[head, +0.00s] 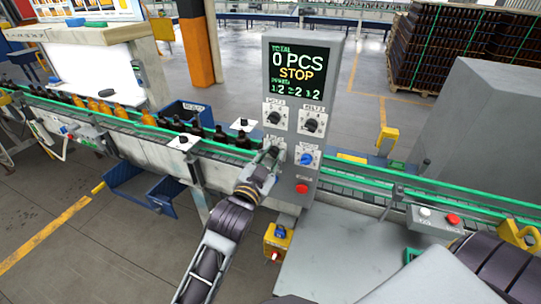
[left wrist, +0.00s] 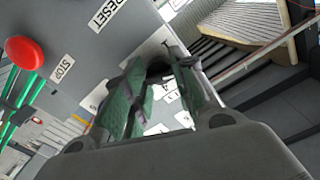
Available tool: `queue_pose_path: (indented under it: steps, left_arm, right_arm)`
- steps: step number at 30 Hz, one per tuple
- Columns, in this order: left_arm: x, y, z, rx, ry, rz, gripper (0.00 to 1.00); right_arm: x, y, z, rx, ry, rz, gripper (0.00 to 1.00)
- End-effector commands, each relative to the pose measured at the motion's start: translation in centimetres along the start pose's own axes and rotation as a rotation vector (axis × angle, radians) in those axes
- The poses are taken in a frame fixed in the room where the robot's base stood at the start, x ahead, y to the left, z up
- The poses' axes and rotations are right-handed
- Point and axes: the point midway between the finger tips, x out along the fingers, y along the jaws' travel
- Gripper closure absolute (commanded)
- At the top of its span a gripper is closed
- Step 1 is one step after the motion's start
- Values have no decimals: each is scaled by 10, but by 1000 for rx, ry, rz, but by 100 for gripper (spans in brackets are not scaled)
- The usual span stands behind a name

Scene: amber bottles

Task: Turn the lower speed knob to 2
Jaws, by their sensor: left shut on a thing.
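Two black knobs, one on the left (head: 274,117) and one on the right (head: 312,125), sit on white plates below the screen. A blue knob (head: 306,159) is lower right.
A red button (head: 302,188) sits below the blue knob; the left wrist view shows a red button (left wrist: 25,52) beside a STOP label. Brown bottles (head: 220,135) stand on the green-railed conveyor to the left. A grey box (head: 480,120) stands at the right.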

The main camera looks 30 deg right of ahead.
Motion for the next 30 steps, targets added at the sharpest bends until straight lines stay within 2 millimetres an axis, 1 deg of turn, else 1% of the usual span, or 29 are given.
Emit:
queue_pose_path:
  steps: [3,9,23,24,28,30]
  left_arm:
    - [0,1,2,-65,-5,1,97]
    - [0,1,2,-128,-4,1,97]
    - [0,1,3,-144,-5,1,97]
    - [0,1,3,-144,-5,2,70]
    - [0,1,2,-143,-4,1,53]
    - [0,1,2,-143,-3,1,51]
  right_arm:
    - [-1,0,0,0,0,0,60]
    - [-2,0,0,0,0,0,60]
    - [-2,-1,0,0,0,-1,60]
    - [-2,-1,0,0,0,-1,60]
    - [-2,-2,-1,1,1,-2,60]
    - [-2,-2,-1,1,1,-2,60]
